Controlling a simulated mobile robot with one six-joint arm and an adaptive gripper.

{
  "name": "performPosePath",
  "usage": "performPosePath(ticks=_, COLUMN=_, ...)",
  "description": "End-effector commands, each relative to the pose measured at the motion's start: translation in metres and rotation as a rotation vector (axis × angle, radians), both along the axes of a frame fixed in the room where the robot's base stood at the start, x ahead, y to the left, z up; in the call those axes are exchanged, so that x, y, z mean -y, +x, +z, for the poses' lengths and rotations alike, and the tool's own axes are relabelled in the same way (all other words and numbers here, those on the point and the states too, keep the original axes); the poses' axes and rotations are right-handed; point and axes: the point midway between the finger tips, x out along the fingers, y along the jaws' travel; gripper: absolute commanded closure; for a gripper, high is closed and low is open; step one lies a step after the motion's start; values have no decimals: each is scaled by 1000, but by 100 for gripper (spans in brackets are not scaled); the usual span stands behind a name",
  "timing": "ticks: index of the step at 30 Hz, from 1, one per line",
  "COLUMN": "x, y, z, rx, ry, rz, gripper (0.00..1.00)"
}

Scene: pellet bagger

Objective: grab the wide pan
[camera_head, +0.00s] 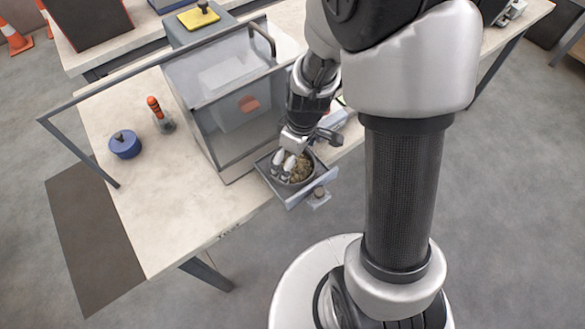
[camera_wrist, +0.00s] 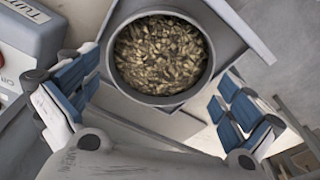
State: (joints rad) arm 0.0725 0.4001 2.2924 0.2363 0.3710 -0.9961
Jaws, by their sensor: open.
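The wide pan is a round grey pan (camera_wrist: 160,100) filled with brown-yellow pellets, seen from above in the wrist view. In the head view the pan (camera_head: 293,186) sits in a square grey tray (camera_head: 264,166) at the front of the clear-sided machine. My gripper (camera_wrist: 158,75) is open, with one blue-padded finger at the lower left of the pan and the other at its lower right. In the head view my gripper (camera_head: 284,163) is over the pan's left part and hides some of it. I cannot tell whether the fingers touch the pan.
The transparent machine housing (camera_head: 225,100) stands just behind the tray. A box with lettering (camera_wrist: 30,35) is close to the left finger in the wrist view. A blue round weight (camera_head: 125,145) and an orange-topped item (camera_head: 158,112) stand on the table (camera_head: 165,215). The table's front left is clear.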

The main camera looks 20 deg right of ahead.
Motion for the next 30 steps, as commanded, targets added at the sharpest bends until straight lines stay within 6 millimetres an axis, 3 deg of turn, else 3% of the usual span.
performPosePath(ticks=1, x=0, y=-1, z=-12, rx=-4, ry=0, rz=-1, gripper=0)
performPosePath(ticks=3, x=-1, y=0, z=-18, rx=-3, ry=0, rz=1, gripper=0)
performPosePath(ticks=10, x=-1, y=1, z=-18, rx=-1, ry=-1, rz=1, gripper=0)
performPosePath(ticks=23, x=-1, y=1, z=-18, rx=-1, ry=0, rz=0, gripper=28)
performPosePath(ticks=30, x=-1, y=1, z=-18, rx=-1, ry=0, rz=0, gripper=29)
